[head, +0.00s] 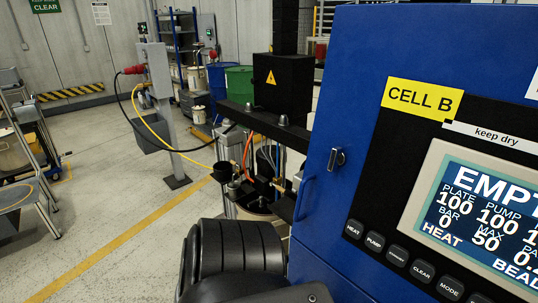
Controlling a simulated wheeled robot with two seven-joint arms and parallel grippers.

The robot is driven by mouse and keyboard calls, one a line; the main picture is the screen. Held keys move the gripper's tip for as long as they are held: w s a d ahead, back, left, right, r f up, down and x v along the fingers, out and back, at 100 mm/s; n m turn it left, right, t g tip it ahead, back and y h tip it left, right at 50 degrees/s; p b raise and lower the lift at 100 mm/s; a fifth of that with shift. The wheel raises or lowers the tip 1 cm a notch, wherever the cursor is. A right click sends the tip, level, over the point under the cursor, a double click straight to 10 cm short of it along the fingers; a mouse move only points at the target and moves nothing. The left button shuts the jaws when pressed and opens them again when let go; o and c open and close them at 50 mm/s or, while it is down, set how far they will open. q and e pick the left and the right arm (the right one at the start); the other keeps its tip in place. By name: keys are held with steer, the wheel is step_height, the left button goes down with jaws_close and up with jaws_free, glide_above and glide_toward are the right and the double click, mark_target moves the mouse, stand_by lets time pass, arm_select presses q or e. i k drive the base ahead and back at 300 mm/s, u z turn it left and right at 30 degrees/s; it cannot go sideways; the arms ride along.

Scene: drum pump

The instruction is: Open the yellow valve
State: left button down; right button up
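I cannot make out a yellow valve for certain. The drum pump (236,192) stands behind the left edge of the blue cabinet, with metal posts, hoses and small fittings crowded together. An orange hose (247,152) and a yellow hose (180,146) run to this area. The lower part of the pump is partly hidden by a black ridged link of my own arm at the bottom centre. Neither of my grippers shows in the head view.
A blue cabinet (318,200) with a lit screen (480,215), a row of buttons and a "CELL B" label (422,98) fills the right. A black box with a warning triangle (283,85) sits above the pump.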

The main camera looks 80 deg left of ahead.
mark_target(273, 183)
steer(key=k, duration=0.65)
steer(key=u, duration=0.9)
steer(key=i, duration=0.5)
